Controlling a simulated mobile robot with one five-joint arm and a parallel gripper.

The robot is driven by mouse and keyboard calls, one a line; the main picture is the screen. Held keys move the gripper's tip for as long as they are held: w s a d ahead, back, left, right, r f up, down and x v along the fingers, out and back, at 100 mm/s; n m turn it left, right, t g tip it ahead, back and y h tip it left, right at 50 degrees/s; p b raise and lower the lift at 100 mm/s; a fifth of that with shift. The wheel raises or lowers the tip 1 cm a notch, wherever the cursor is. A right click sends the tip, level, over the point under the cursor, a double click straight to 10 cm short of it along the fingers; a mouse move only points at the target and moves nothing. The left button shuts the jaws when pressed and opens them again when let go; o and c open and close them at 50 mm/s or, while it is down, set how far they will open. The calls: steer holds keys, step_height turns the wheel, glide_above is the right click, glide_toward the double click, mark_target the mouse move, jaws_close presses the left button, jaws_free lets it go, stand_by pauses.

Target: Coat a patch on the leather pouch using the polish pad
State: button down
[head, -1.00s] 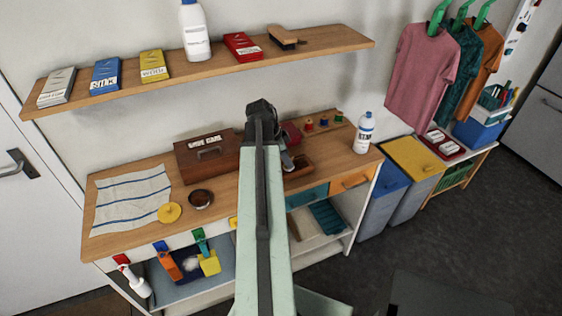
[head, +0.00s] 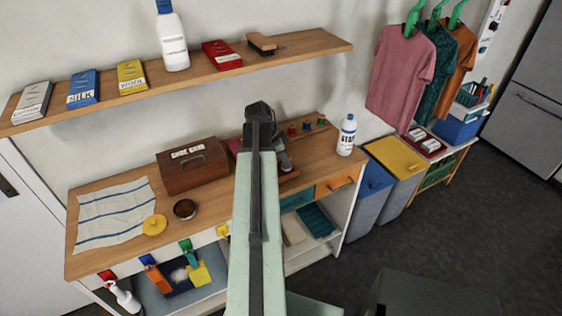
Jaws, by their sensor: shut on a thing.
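My arm reaches up the middle and hides most of my gripper; a grey part at its end (head: 285,161) shows just right of the arm, over the worktop. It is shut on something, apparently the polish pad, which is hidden. A dark red thing (head: 233,146), perhaps the leather pouch, shows only as a sliver left of the arm; the rest is hidden, so I cannot tell whether anything touches it. An open round tin (head: 185,209) with dark contents stands on the worktop, beside a yellow knobbed lid (head: 154,225).
A wooden box labelled shoe care (head: 192,167) stands left of the arm. A brown tray (head: 290,177) is partly behind it. A striped cloth (head: 112,212) lies at left. A white bottle (head: 346,136) stands at right. A shelf (head: 200,75) hangs above.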

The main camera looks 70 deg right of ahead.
steer(key=shift+s+d, duration=0.75)
steer(key=shift+d, duration=0.15)
steer(key=shift+f, duration=0.15)
steer(key=shift+a, duration=0.1)
steer(key=shift+w+a+r, duration=0.15)
steer(key=shift+w+a, duration=1.15)
steer(key=shift+a, duration=0.1)
steer(key=shift+w+a+r, duration=0.1)
steer(key=shift+w+a, duration=1.15)
steer(key=shift+a, duration=0.15)
steer(key=shift+w+a+f, duration=0.1)
steer(key=shift+w+a, duration=1.2)
steer(key=shift+a, duration=0.15)
steer(key=shift+w+a+f, duration=0.1)
steer(key=shift+w+a, duration=1.15)
steer(key=shift+a, duration=0.2)
steer(key=shift+r, duration=0.1)
step_height(320, 180, up, 6)
steer(key=p, duration=0.6)
steer(key=shift+d, duration=0.1)
